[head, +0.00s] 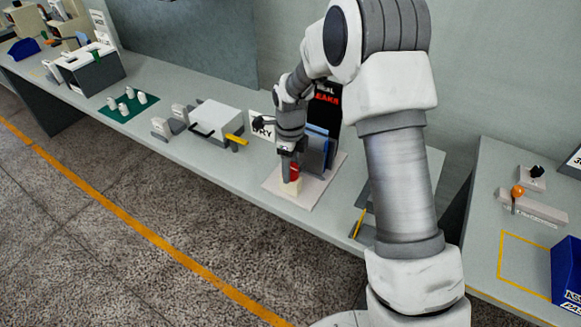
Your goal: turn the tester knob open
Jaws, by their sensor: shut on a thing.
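A red knob (294,173) shows on a small cream block (290,187) at the front of the plate. My gripper (291,165) points down at the knob from above and is shut on it. The fingers hide part of the knob, so its turn angle cannot be told. My arm covers the right part of the tester area.
A white box with a black handle (203,130) and a yellow piece (236,140) stand left of the tester. A green mat (128,107) with several white pieces lies farther left. A blue bin (567,275) and an orange-knobbed fixture (518,191) are on the right bench.

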